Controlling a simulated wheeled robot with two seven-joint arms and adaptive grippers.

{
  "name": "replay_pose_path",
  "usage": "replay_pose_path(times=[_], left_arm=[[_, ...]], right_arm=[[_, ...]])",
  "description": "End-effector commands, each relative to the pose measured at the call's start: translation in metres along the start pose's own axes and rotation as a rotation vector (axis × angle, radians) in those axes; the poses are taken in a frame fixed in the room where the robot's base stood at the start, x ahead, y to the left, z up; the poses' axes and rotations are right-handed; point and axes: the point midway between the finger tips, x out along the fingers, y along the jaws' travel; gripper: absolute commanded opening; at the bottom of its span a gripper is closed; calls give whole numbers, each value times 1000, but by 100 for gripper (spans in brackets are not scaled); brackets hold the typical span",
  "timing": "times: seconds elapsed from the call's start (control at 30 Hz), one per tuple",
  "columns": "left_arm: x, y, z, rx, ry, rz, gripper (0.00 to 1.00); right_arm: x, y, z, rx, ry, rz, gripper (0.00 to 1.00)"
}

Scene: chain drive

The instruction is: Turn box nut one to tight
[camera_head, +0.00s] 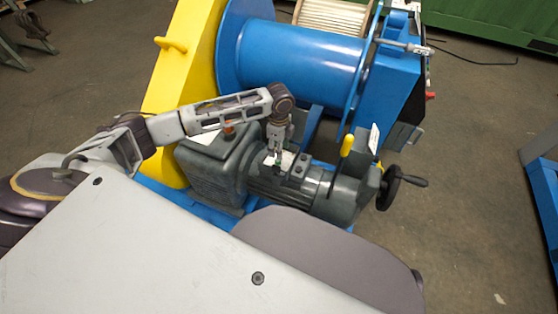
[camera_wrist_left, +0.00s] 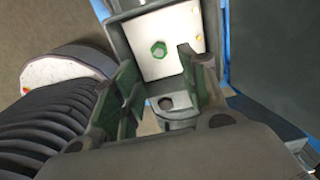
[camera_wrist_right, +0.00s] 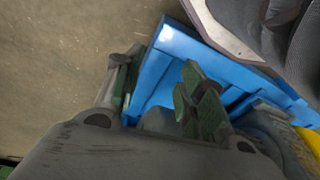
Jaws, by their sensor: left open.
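The open terminal box with a white plate (camera_wrist_left: 150,70) fills the top middle of the left wrist view. A green hex nut (camera_wrist_left: 159,49) sits on the plate, and a small brass-coloured piece (camera_wrist_left: 197,38) is at its right edge. I cannot tell which is box nut one. In the head view the box (camera_head: 285,160) is on top of the grey motor. My left gripper (camera_head: 278,160) points down over it and partly hides it. In the left wrist view its fingers (camera_wrist_left: 165,88) are apart, with nothing held between them. My right gripper (camera_wrist_right: 160,85) has its fingers apart and empty.
The grey motor (camera_head: 335,195) stands beside a yellow guard (camera_head: 180,60) and a blue drum (camera_head: 295,55). A yellow-tipped lever (camera_head: 347,145) and a black handwheel (camera_head: 388,187) stand at its right. Blue framework (camera_wrist_right: 165,65) lies beyond the right gripper.

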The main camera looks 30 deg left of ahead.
Motion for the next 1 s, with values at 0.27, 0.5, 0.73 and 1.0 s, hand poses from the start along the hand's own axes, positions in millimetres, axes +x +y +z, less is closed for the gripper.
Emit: replay_pose_path(times=[0.27, 0.5, 0.73, 1.0], left_arm=[[39, 0, 0, 0, 0, 0, 43], [64, 0, 0, 1, 0, 0, 43], [74, 0, 0, 1, 0, -1, 43], [74, 0, 0, 1, 0, -1, 43]], right_arm=[[-12, -3, -9, -2, 34, -7, 40], [-22, -6, -9, -3, 46, -14, 40], [-30, -7, -14, -5, 65, -16, 40], [-31, -7, -14, -5, 66, -15, 40]])
